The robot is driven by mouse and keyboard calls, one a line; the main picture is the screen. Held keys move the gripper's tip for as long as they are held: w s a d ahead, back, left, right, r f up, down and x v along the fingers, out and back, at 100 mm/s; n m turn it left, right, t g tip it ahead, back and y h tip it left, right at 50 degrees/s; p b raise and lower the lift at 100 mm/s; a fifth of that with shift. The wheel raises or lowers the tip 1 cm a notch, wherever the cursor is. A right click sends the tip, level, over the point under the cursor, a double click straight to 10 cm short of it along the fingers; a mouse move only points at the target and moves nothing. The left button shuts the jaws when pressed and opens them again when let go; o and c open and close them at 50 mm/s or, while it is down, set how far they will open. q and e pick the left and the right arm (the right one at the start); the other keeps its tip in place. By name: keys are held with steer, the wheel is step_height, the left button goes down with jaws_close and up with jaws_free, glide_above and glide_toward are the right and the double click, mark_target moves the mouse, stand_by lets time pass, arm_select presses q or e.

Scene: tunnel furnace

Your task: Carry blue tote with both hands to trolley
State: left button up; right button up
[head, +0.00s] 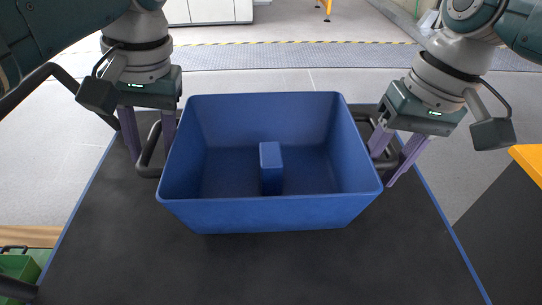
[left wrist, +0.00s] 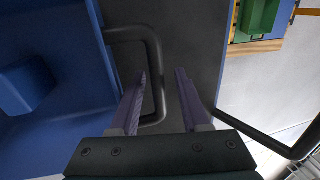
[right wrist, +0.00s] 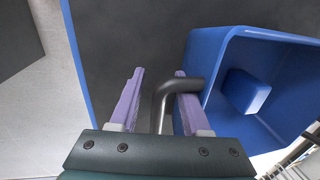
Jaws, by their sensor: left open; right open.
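The blue tote (head: 270,215) stands upright on a dark table top, open at the top, with a blue block (head: 271,168) inside it. A dark loop handle (head: 146,160) sticks out at its left side and another (head: 388,160) at its right. My left gripper (head: 151,152) is open at the left handle; in the left wrist view its fingers (left wrist: 162,73) straddle the handle's outer bar (left wrist: 158,90). My right gripper (head: 383,168) is open at the right handle; in the right wrist view the handle bar (right wrist: 159,105) lies between its fingers (right wrist: 159,72). Neither gripper is closed on a handle.
The dark table top (head: 270,270) has blue edges and is clear in front of the tote. A green crate (head: 20,268) is at the lower left. A yellow-edged dark surface (head: 515,210) is at the right. Grey floor lies behind the table.

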arm_select(q)
step_height(320, 180, up, 10)
steer(key=d, duration=0.2)
steer(key=shift+w, duration=0.2)
steer(key=shift+r, duration=0.1)
arm_select(e)
step_height(320, 180, up, 12)
steer(key=d, duration=0.2)
steer(key=shift+w+d, duration=0.15)
steer(key=shift+f, duration=0.1)
